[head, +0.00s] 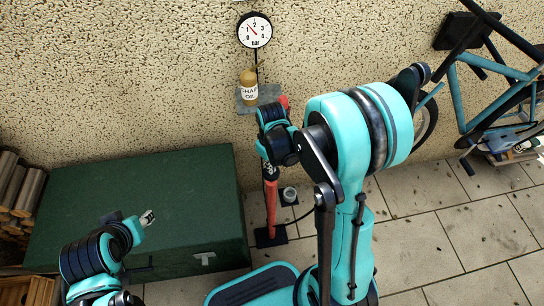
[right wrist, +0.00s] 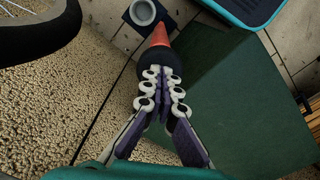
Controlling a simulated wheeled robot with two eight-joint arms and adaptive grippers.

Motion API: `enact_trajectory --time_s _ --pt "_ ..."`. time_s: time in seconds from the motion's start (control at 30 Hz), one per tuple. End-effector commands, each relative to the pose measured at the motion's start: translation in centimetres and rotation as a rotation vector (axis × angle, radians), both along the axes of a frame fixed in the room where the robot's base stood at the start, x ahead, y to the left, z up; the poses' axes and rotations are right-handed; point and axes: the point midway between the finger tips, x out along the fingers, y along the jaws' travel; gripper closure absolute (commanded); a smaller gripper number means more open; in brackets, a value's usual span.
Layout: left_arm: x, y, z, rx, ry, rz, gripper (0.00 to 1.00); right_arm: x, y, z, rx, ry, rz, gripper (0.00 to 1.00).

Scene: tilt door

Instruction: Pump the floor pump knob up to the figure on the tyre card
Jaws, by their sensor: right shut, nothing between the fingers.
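The floor pump (head: 270,205) has a slim red body and stands upright on a dark foot by the wall. My right gripper (head: 276,140) covers its top in the head view. In the right wrist view the closed fingertips (right wrist: 160,80) are at a dark rounded knob (right wrist: 158,64) above the red pump body (right wrist: 160,36). The fingers hold nothing; whether they touch the knob is unclear. The round bar gauge (head: 254,30) on the wall has a thin needle pointing up-left, near 1; its exact reading is too small. No tyre card can be made out. My left gripper (head: 146,218) is over the green chest.
The green chest (head: 130,190) stands left of the pump. A chain oil bottle (head: 248,86) sits on a small wall shelf above it. A grey cup (head: 290,195) is beside the pump. A blue bicycle (head: 490,85) is at the right.

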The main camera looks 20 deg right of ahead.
Motion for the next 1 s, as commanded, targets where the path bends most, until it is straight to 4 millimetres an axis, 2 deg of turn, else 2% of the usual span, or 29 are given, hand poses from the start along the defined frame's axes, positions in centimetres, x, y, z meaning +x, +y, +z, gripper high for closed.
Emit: enact_trajectory --time_s 0.03,0.1,0.47,1.0 --pt "0.0 0.0 1.0 0.000 0.000 0.000 0.60 0.0 0.0 1.1 0.000 0.000 0.000 1.00" --pt "0.0 0.0 1.7 0.000 0.000 0.000 0.60 0.0 0.0 2.0 0.000 0.000 0.000 1.00" --pt "0.0 0.0 5.0 0.000 0.000 0.000 0.60 0.0 0.0 6.4 0.000 0.000 0.000 1.00" --pt "0.0 0.0 5.1 0.000 0.000 0.000 0.60 0.0 0.0 6.5 0.000 0.000 0.000 1.00"
